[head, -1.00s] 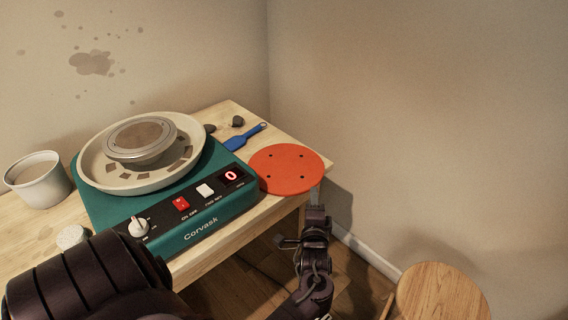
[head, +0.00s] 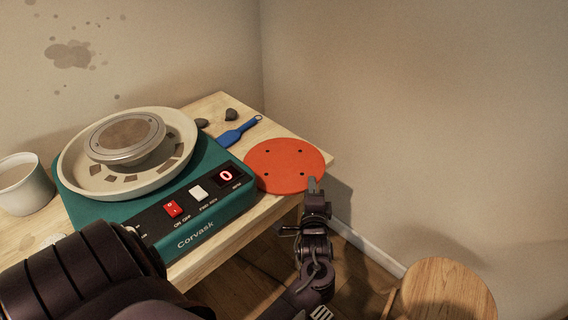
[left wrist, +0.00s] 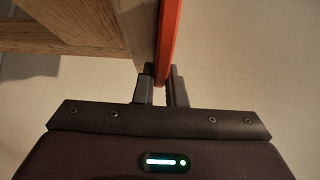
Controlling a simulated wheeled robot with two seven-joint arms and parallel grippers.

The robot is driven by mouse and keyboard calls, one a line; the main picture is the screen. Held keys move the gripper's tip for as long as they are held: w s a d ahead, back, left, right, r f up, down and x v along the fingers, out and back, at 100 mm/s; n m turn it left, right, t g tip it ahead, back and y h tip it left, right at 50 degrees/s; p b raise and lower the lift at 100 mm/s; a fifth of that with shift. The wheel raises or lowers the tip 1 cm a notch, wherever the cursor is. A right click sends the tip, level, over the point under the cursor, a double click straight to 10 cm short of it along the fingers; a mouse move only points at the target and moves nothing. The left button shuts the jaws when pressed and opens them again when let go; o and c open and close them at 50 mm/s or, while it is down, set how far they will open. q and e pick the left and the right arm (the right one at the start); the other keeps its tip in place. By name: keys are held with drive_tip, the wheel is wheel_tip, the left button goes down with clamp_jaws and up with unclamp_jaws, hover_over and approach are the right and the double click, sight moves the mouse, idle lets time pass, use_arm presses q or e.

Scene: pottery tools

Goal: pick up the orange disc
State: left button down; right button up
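The orange disc (head: 285,165), flat with several small holes, lies at the right end of the wooden table (head: 290,135), beside the teal pottery wheel (head: 215,205). Its near edge reaches past the table's front edge. My left gripper (head: 315,184) is at the disc's near right edge. In the left wrist view the disc (left wrist: 168,40) shows edge-on, and its rim sits between the two fingertips of my left gripper (left wrist: 161,78). The fingers are apart, with no clear grip on the rim. My right gripper is not in view.
A blue tool (head: 238,131) and dark stones (head: 231,114) lie behind the disc. A white cup (head: 24,188) stands at the left. A wooden stool (head: 447,290) is at the lower right. The walls stand close behind the table.

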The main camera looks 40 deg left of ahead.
use_arm(q)
drive_tip(key=shift+r, duration=0.1)
idle(0.3)
